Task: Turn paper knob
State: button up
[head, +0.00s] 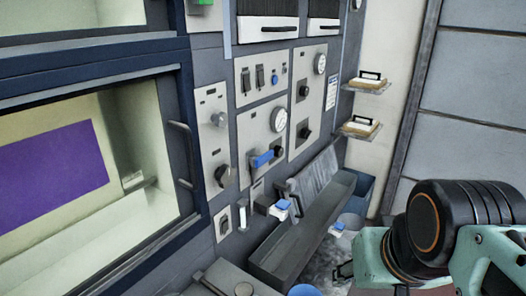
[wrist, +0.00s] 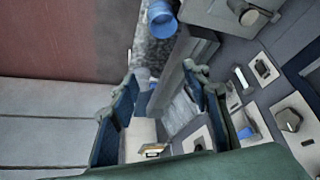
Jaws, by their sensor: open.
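A wall of control panels carries several dark knobs. No readable label tells which one is the paper knob.
A long grey trough (head: 300,235) runs below the panels. A blue bin (head: 360,188) stands beyond it. Two small shelves, an upper (head: 367,84) and a lower (head: 360,128), stick out from the back wall. A door handle (head: 182,155) juts out at the left.

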aim_at(225, 175)
jog(key=u, duration=1.6)
jog(key=k+l+z, duration=0.25)
jog(key=l+z, duration=0.25)
jog(key=k+l+z, duration=0.1)
jog(key=l+z, duration=0.15)
jog(key=l, duration=0.2)
jog(key=k+l+z, duration=0.1)
jog(key=l, duration=0.25)
jog(key=l+z, duration=0.1)
jog(key=l, duration=0.25)
jog(key=j+u, duration=0.1)
jog(key=j, duration=0.3)
jog(key=i+j+u, duration=0.1)
jog(key=j, duration=0.3)
